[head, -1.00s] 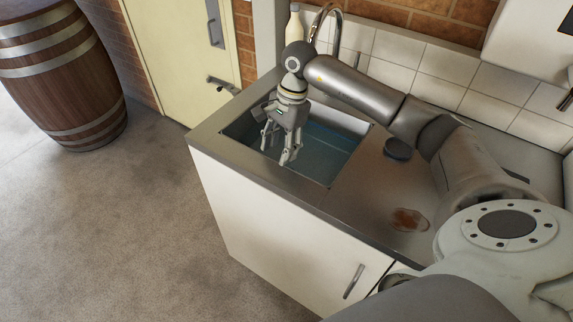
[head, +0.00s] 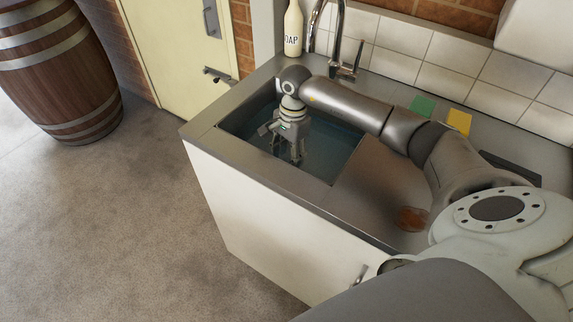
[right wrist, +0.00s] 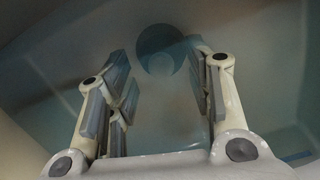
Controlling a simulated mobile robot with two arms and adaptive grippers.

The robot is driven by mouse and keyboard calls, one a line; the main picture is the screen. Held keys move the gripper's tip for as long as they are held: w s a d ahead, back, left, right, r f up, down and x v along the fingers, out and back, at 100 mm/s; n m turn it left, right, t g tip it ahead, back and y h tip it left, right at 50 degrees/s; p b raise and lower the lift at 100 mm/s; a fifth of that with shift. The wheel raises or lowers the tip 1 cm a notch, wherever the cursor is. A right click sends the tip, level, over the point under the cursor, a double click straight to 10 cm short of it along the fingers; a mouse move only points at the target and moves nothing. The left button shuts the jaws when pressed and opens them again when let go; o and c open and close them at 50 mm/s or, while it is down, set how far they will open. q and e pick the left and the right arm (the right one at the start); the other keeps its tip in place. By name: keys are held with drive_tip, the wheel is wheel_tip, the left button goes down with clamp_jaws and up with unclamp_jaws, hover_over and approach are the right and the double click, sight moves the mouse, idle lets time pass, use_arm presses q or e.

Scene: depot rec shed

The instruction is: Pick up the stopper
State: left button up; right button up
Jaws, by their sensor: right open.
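My right gripper (head: 289,150) reaches down into the water-filled sink (head: 345,173) and is open. In the right wrist view its fingers (right wrist: 160,78) are spread apart with nothing between them. Beyond the fingertips, a round dark teal shape (right wrist: 158,38) shows through the water on the sink bottom. It looks like the stopper, with a paler grey disc overlapping its lower part. I cannot tell stopper from drain clearly, and the gap to the fingertips is hard to judge. The stopper cannot be made out in the head view. My left gripper is not in view.
A tap (head: 340,38) and a soap bottle (head: 293,30) stand behind the sink. A green sponge (head: 422,106) and a yellow sponge (head: 458,122) lie by the tiled wall. A brown stain (head: 412,217) marks the counter. A barrel (head: 55,70) stands on the floor at left.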

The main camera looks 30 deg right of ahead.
drive_tip(key=shift+a+f, duration=0.15)
drive_tip(key=shift+f, duration=1.15)
clamp_jaws()
drive_tip(key=shift+r, duration=0.1)
